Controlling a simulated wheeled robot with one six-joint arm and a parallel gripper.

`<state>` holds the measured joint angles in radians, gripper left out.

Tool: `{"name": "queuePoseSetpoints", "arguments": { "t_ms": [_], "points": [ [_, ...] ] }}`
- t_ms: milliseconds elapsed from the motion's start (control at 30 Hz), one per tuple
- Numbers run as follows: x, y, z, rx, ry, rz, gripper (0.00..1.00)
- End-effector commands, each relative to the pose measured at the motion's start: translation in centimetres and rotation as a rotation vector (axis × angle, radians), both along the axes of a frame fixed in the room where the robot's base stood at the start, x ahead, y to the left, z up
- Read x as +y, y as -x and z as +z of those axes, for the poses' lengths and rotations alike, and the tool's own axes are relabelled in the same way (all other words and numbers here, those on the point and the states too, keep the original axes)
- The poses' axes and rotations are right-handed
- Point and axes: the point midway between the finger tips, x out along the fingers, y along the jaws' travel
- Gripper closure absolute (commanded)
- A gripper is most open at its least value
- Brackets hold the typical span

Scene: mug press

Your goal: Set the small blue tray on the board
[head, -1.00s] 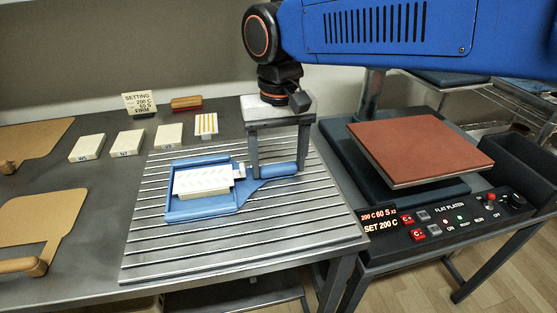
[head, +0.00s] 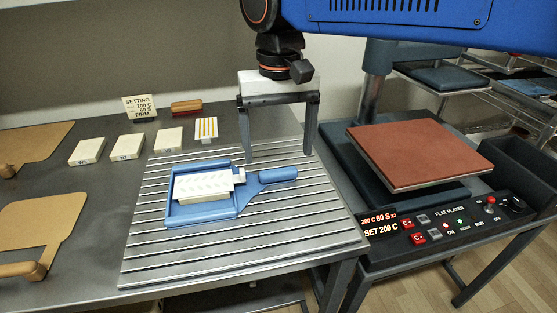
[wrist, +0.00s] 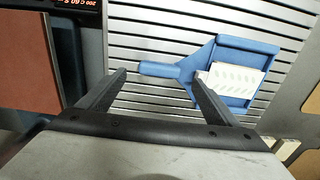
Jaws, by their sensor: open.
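The small blue tray (head: 202,212) lies flat on the slatted metal board (head: 300,233), its handle (head: 276,175) pointing right. A white patterned block (head: 205,184) sits in it. It also shows in the wrist view (wrist: 251,45), with its handle end (wrist: 157,68) beyond and between the fingertips. My gripper (head: 279,157) is open and empty, above and behind the handle and apart from it. Its two fingers also show in the wrist view (wrist: 161,75). Two tan wooden boards with handles (head: 38,230) lie on the table at the left.
White labelled blocks (head: 127,145), a setting card (head: 139,107), a striped card (head: 206,129) and a red-brown brush-like item (head: 186,107) stand behind the slatted board. A press with a red-brown platen (head: 420,154) and control panel (head: 440,225) is at the right. The slatted board's front is clear.

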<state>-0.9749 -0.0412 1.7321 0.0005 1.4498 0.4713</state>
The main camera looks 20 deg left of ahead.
Motion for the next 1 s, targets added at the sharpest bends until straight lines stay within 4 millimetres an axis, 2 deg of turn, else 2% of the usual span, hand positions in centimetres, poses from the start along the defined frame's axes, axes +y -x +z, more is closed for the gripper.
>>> {"name": "queuePoseSetpoints", "arguments": {
  "t_ms": [33,200,400,800,867,933,1000],
  "points": [
    [0.1,0.0,1.1,-0.001,-0.002,0.0,0.15],
    [0.1,0.0,4.1,0.0,-0.001,0.0,0.15],
    [0.0,0.0,6.2,0.0,0.0,0.0,0.15],
    [-0.2,-0.1,6.8,-0.001,0.0,-0.002,0.15],
    [-0.9,-0.4,6.7,-0.003,-0.004,-0.009,0.15],
    [-2.4,-1.0,6.5,-0.011,-0.014,-0.024,0.15],
    [-4.8,-1.7,6.1,-0.021,-0.026,-0.048,0.15]
  ]
}}
